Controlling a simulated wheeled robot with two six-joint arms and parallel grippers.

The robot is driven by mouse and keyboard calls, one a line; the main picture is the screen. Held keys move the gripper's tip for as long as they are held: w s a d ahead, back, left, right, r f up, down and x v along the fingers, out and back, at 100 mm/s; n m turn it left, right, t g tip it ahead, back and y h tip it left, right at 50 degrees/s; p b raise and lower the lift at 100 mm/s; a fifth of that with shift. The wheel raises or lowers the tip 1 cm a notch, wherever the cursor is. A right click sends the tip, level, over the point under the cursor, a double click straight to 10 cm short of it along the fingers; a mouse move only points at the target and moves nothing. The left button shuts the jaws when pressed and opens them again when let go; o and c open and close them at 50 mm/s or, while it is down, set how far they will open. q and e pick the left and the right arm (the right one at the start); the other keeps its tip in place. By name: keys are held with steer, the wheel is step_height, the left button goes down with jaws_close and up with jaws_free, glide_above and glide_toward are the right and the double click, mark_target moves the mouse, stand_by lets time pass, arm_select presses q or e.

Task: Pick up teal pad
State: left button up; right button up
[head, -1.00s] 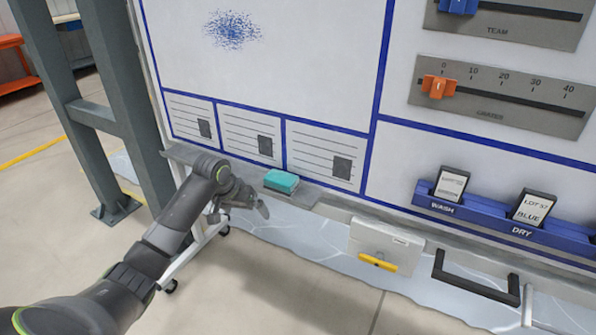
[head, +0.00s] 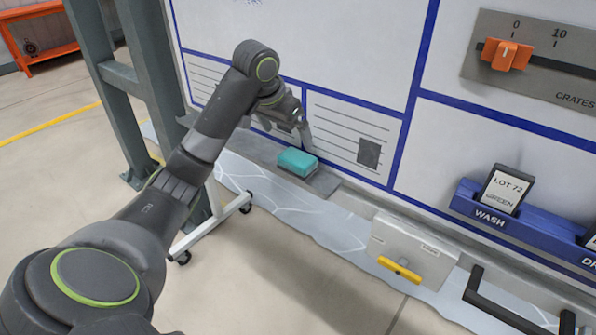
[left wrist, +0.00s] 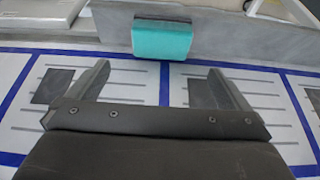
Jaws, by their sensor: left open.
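The teal pad (head: 297,161) lies on a narrow grey ledge (head: 325,183) at the foot of the white board. It has a teal top and a darker grey lower layer. My left gripper (head: 287,134) is above and just behind the pad, close to the board, with its jaws open and empty. In the left wrist view the pad (left wrist: 161,41) is ahead of the two spread fingers (left wrist: 158,85), roughly centred between them and apart from them. My right gripper is not in view.
The white board (head: 345,50) rises right behind the ledge. A white box with a yellow handle (head: 400,268) hangs below right. A blue rack (head: 480,215) holds a "LOT 72 GREEN" card (head: 506,188). A grey post (head: 145,90) stands at left.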

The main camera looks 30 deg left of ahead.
mark_target(297, 157)
arm_select(q)
steer(key=b+x, duration=0.1)
steer(key=x, duration=0.5)
steer(key=shift+w+b, duration=0.1)
steer(key=shift+b, duration=0.3)
steer(key=shift+b+x, duration=0.5)
steer(key=shift+x, duration=2.4)
steer(key=shift+a, duration=0.1)
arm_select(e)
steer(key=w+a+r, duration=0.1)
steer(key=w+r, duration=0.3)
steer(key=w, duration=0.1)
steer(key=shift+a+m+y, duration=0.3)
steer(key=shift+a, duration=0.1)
arm_select(q)
steer(key=shift+c, duration=0.4)
steer(key=c, duration=0.7)
